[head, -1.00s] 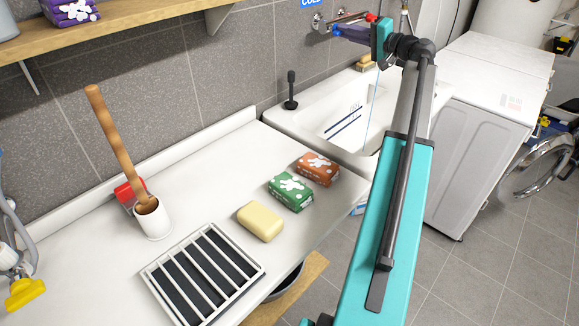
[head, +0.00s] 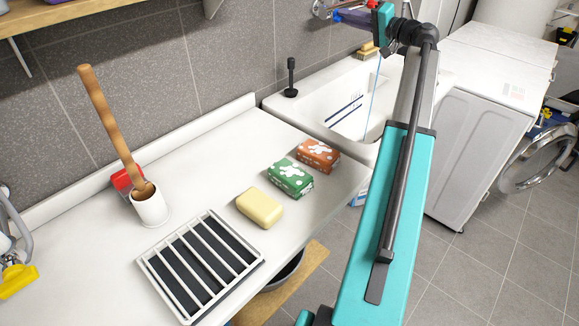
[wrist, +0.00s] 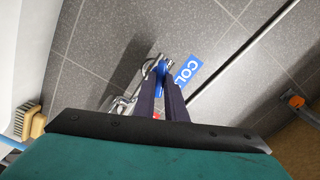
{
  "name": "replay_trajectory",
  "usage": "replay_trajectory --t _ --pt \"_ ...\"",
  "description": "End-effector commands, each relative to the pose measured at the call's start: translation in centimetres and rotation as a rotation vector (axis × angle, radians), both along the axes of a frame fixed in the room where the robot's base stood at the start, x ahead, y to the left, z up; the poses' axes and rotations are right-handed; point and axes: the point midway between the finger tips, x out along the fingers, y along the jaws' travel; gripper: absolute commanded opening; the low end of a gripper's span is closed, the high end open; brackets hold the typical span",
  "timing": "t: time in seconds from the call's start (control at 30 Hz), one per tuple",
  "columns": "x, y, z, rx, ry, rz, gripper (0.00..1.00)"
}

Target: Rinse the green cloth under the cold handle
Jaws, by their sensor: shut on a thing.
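My gripper (wrist: 162,88) is shut on the blue cold handle (wrist: 161,68) at the wall, beside the blue COLD sign (wrist: 187,75) in the wrist view. In the head view my gripper (head: 350,17) is at the top edge, its tips at the tap. A thin pale blue streak (head: 373,95), which looks like running water, drops into the white sink (head: 300,112). I see no green cloth in either view; the sink's near right part is hidden behind my arm.
The white counter holds a slatted rack (head: 200,265), yellow soap (head: 260,208), a green packet (head: 290,179), an orange packet (head: 318,156) and a wooden-handled tool in a white cup (head: 150,207). A black plunger (head: 291,78) and a brush (head: 368,48) stand by the sink. A washer (head: 470,150) is right.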

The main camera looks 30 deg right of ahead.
Motion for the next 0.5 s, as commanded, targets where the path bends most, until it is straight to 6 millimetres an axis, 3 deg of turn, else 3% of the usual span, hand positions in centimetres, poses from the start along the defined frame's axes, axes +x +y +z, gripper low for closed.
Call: replay_trajectory --t 0.5 --pt "-0.01 -0.04 -0.26 -0.101 -0.024 0.0 0.0"
